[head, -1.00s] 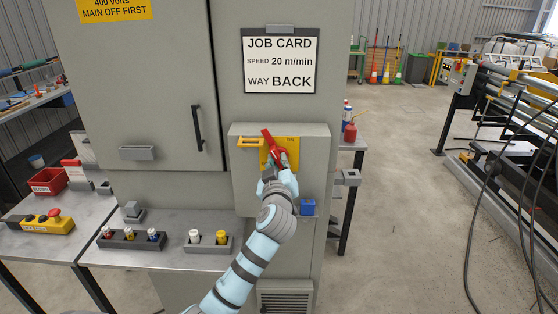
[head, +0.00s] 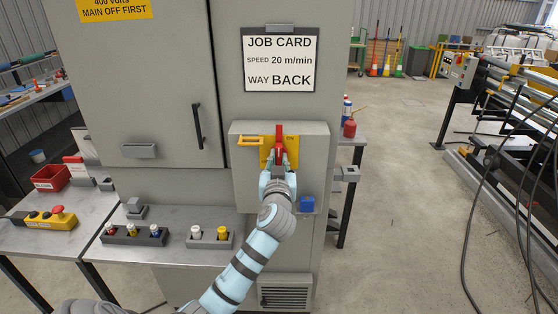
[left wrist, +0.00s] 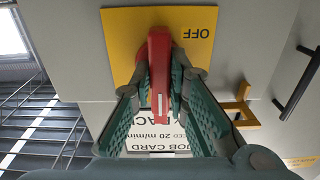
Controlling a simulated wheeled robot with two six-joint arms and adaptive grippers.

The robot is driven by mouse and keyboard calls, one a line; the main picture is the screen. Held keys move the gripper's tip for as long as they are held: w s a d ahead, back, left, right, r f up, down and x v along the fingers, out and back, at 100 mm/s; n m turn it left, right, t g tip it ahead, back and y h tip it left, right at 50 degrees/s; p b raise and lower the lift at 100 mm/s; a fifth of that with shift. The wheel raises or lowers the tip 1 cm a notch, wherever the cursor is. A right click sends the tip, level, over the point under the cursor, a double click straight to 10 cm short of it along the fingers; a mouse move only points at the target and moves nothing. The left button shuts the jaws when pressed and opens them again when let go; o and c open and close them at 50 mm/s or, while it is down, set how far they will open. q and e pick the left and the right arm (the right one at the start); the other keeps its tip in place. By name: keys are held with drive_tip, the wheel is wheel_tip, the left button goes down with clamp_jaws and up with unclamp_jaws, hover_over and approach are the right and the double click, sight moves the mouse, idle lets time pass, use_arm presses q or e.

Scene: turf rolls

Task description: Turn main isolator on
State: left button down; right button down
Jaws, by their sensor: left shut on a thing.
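The main isolator's red handle (head: 279,137) stands about upright on a yellow plate (head: 265,155) on the front of a grey box (head: 250,195). My left gripper (head: 280,160) is shut on the handle from in front and below. In the left wrist view, which is upside down, the red handle (left wrist: 160,70) lies between the fingers of the left gripper (left wrist: 158,95). The word OFF on the yellow plate (left wrist: 122,35) reads clearly there. The ON marking is not readable. My right gripper is not in view.
A yellow hasp (head: 249,141) sits left of the handle and a blue block (head: 307,204) below right. A job card (head: 279,60) hangs above. A shelf with button blocks (head: 132,236) stands at lower left.

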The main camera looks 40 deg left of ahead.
use_arm(q)
drive_tip(key=shift+f, duration=0.1)
drive_tip(key=c, duration=1.6)
unclamp_jaws()
drive_tip(key=shift+o, duration=0.2)
drive_tip(key=v, duration=1.2)
drive_tip(key=shift+w, duration=0.15)
